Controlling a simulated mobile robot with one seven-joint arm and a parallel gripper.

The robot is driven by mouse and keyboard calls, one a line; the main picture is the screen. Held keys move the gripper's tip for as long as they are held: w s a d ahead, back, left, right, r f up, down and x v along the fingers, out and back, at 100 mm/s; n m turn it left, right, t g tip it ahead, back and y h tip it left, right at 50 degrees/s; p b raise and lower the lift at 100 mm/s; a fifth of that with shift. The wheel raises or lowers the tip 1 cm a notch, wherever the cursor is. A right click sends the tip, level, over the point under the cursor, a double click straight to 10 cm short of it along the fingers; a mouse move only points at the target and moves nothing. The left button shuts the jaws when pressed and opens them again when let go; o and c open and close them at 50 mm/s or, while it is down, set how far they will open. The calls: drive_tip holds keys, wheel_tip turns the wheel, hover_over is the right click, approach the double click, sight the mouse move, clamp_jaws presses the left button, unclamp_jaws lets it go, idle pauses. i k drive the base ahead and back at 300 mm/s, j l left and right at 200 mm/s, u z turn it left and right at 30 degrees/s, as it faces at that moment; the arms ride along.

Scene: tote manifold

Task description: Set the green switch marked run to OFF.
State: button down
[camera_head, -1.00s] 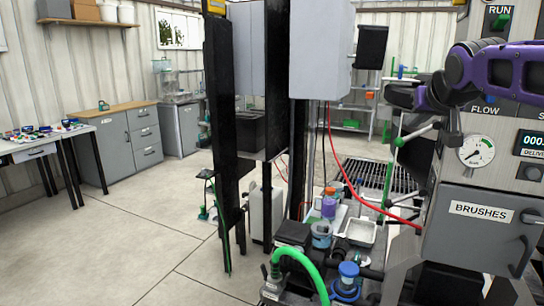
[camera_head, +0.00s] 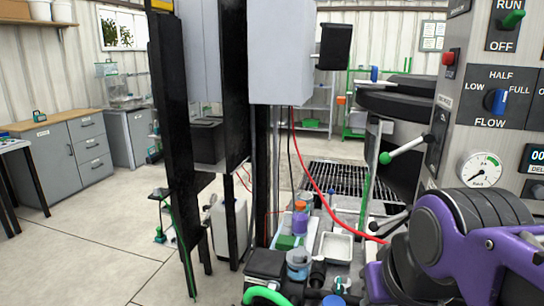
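The green switch (camera_head: 513,19) is a toggle lever on a dark plate at the top right, with RUN printed above it and OFF below. Its lever leans up and to the right, toward the RUN end. My purple and black arm (camera_head: 480,255) fills the lower right, below the switch and apart from it in the picture. My gripper's fingers are not visible.
The grey panel also holds a blue FLOW knob (camera_head: 495,102), a red button (camera_head: 449,58), a pressure gauge (camera_head: 480,169) and a green-tipped lever (camera_head: 405,149). Black posts (camera_head: 170,130) stand at centre left. A red hose (camera_head: 325,192) hangs between. Open floor lies left.

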sight(509, 23)
drive_tip(key=z, duration=1)
